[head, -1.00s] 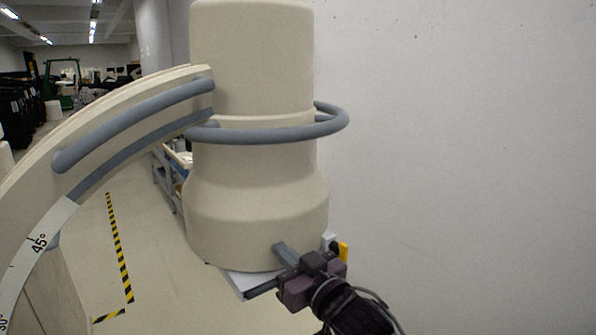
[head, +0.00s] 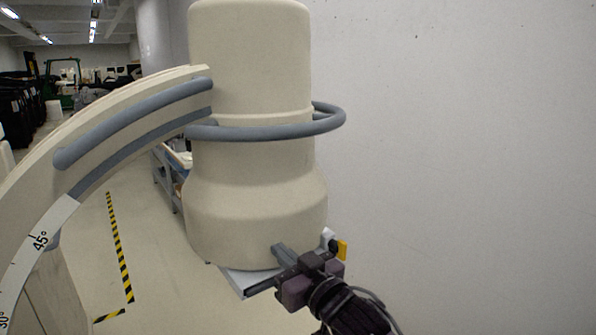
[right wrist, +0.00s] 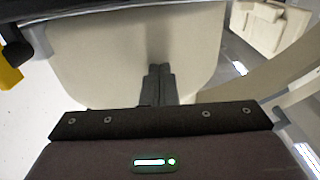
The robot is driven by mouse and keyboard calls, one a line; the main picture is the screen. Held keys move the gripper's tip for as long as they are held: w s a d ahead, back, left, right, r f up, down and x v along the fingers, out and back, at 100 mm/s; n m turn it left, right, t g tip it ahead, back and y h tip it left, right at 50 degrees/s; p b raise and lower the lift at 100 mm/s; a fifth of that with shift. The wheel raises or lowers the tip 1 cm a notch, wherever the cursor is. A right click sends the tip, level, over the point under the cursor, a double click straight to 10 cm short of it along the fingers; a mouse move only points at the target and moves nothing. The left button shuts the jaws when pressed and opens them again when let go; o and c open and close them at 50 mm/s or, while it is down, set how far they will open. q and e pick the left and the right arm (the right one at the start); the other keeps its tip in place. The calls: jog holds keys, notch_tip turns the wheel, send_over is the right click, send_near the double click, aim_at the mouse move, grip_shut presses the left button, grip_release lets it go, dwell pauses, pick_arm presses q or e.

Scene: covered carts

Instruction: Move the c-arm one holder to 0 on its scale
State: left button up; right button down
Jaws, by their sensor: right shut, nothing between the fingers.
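The c-arm (head: 140,95) is a cream curved arc with grey rails at the left of the head view. Its white scale strip (head: 42,238) shows 45° and, lower down, a partly cut 30°; no 0 mark or pointer is in view. A large cream cylindrical housing (head: 255,200) is at the arc's upper end, with a grey ring handle (head: 270,132) around it. My right gripper (head: 277,248) is shut and empty at the housing's lower front. In the right wrist view its fingers (right wrist: 160,70) are together against or close to the cream surface; contact is unclear. My left gripper is out of view.
A pale plate (head: 248,280) with a dark edge shows under the housing, and a yellow part (head: 342,250) beside it. A plain wall (head: 470,150) fills the right. Floor with yellow-black tape (head: 120,250) and a cart (head: 168,180) lie behind.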

jog(key=shift+s+d+f, duration=0.1)
jog(key=shift+f, duration=0.1)
jog(key=shift+p+v, duration=0.35)
jog(key=shift+v, duration=2.25)
jog(key=shift+r, duration=0.2)
